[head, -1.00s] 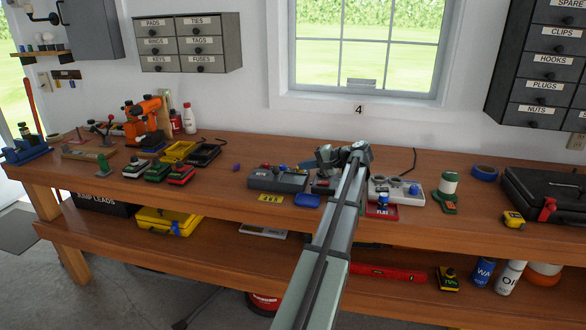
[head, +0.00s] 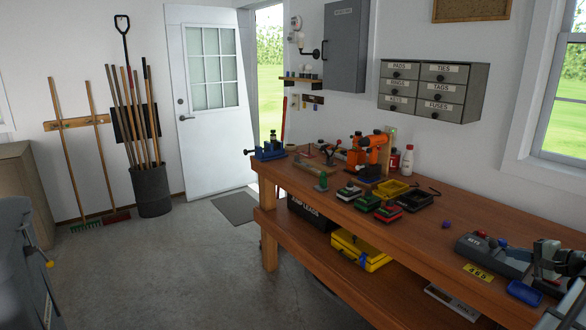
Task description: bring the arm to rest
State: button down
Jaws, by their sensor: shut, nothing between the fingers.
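My gripper (head: 546,260) is at the right edge of the head view, over the workbench (head: 420,231). It is just right of a grey labelled tray (head: 490,262) and seems to be above the bench top. Its fingers are small and partly hidden, and it shows nothing held. The picture edge cuts off most of my arm.
A blue item (head: 525,292) and a yellow number tag (head: 478,273) lie near the bench's front edge by my gripper. Small bins, an orange tool (head: 375,150) and a blue vise (head: 270,150) stand farther left. The concrete floor in front is largely open.

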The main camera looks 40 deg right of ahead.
jog(key=w+a+f+y, duration=0.1)
jog(key=w+a+f, duration=0.65)
jog(key=w, duration=0.35)
jog(key=w+a+f+y, duration=0.1)
jog(key=w+a+f, duration=0.65)
jog(key=w, duration=0.45)
jog(key=w+a+f+n+g+y, duration=0.3)
jog(key=w+a+f, duration=0.3)
jog(key=a+f, duration=0.6)
jog(key=w+a+f+n+g+y, duration=0.2)
jog(key=w+a+f+g, duration=0.25)
jog(key=a+f, duration=0.65)
jog(key=s+a+f+n+g, duration=0.2)
jog(key=a+f, duration=0.2)
jog(key=a, duration=0.5)
jog(key=s+a+f+n+g, duration=0.2)
jog(key=a+f, duration=0.3)
jog(key=a, duration=0.3)
jog(key=s+a+f+n+g, duration=0.2)
jog(key=a+f+n+g, duration=0.15)
jog(key=a, duration=0.55)
jog(key=s+a+f+n+g+h, duration=0.2)
jog(key=s+a+f+n, duration=0.2)
jog(key=s, duration=0.5)
jog(key=s+a+f+n+g+h, duration=0.2)
jog(key=s+a+f+n+g, duration=0.1)
jog(key=s+a, duration=0.4)
jog(key=shift+s+a+f+n+h, duration=0.4)
jog(key=shift+s+f+n, duration=0.4)
jog(key=shift+s, duration=0.95)
